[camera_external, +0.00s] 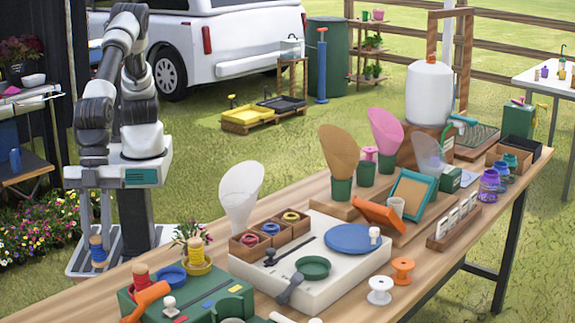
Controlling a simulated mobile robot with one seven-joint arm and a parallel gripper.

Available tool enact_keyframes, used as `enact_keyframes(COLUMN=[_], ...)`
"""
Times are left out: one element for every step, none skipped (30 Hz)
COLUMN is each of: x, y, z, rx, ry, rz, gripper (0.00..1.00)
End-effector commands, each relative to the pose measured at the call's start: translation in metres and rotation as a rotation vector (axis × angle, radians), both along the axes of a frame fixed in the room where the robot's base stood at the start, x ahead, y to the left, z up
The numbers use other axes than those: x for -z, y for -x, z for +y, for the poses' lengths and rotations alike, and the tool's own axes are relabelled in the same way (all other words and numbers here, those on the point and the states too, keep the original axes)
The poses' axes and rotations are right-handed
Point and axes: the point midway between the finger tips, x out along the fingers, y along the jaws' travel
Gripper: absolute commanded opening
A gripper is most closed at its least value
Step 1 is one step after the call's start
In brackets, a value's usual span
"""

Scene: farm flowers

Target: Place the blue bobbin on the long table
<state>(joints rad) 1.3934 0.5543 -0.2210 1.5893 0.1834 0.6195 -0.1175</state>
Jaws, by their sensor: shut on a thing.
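The blue bobbin (98,254), wound with blue thread and with a wooden top, is upright at the left, low beneath my arm. My gripper (96,234) points straight down and is shut on its top end. The bobbin's lower end is at a pale grey tray (77,268) beside my column; I cannot tell whether it touches the tray.
A white board (340,290) with dishes lies mid-table. White (380,290) and orange (403,270) spools stand near the right edge, with some bare wood around them.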

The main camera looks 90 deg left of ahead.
Motion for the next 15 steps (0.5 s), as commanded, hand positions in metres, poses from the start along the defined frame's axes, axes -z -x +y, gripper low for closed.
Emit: enact_keyframes(x=[0.012,0.017,0.024,0.029,0.033,0.038,0.041,0.043,0.046,0.049,0.053,0.060,0.065,0.071,0.078], y=[0.000,0.000,0.000,0.000,0.000,0.000,0.000,0.000,0.000,0.000,0.000,0.001,0.001,0.001,0.000], z=[0.001,0.001,0.001,0.001,0.001,0.001,0.001,0.001,0.001,0.001,0.001,0.001,0.001,0.001,0.001], rx=[0.001,0.001,0.001,0.001,0.001,0.001,0.001,0.001,0.001,0.001,0.001,0.001,0.001,0.001,0.001], ry=[-0.006,-0.006,-0.005,-0.005,-0.004,-0.003,-0.004,-0.004,-0.004,-0.003,-0.003,-0.004,-0.005,-0.005,-0.005], rz=[0.000,0.001,0.001,0.001,0.000,0.000,0.000,0.000,0.000,0.000,0.000,0.001,0.001,0.001,0.001], gripper=[0.02,0.02,0.02,0.02,0.02,0.02,0.02,0.02,0.02,0.02,0.02,0.02,0.02,0.02,0.02])
